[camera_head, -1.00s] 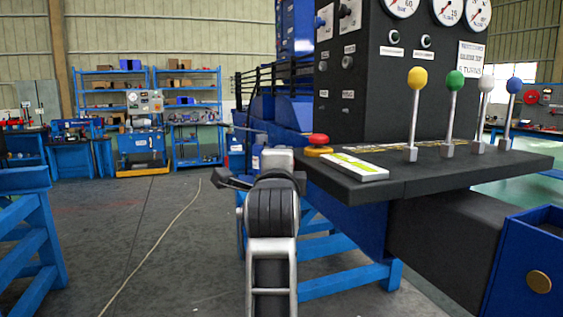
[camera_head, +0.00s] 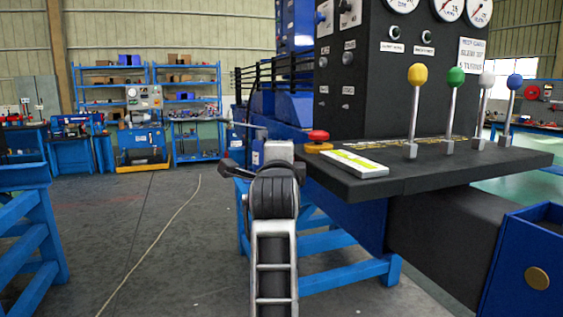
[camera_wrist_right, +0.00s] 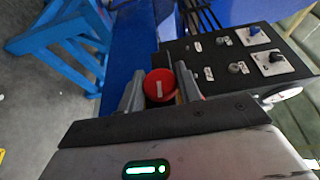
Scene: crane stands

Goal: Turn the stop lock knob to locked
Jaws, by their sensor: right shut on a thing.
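A round red knob (camera_wrist_right: 160,86) with a short white mark on its face shows in the right wrist view. It sits between the two grey fingers of my right gripper (camera_wrist_right: 157,80), which are shut on it. The white mark points roughly along the length of the picture's height. In the head view my right arm (camera_head: 274,195) comes up from the bottom centre and ends by the left edge of the console. My left gripper is not in view.
The black console (camera_head: 420,180) carries levers with coloured balls and a white labelled plate (camera_head: 345,163). A red mushroom button (camera_head: 318,136) on an orange base stands at its left corner. Gauges and small knobs sit on the upright panel. Floor to the left is open.

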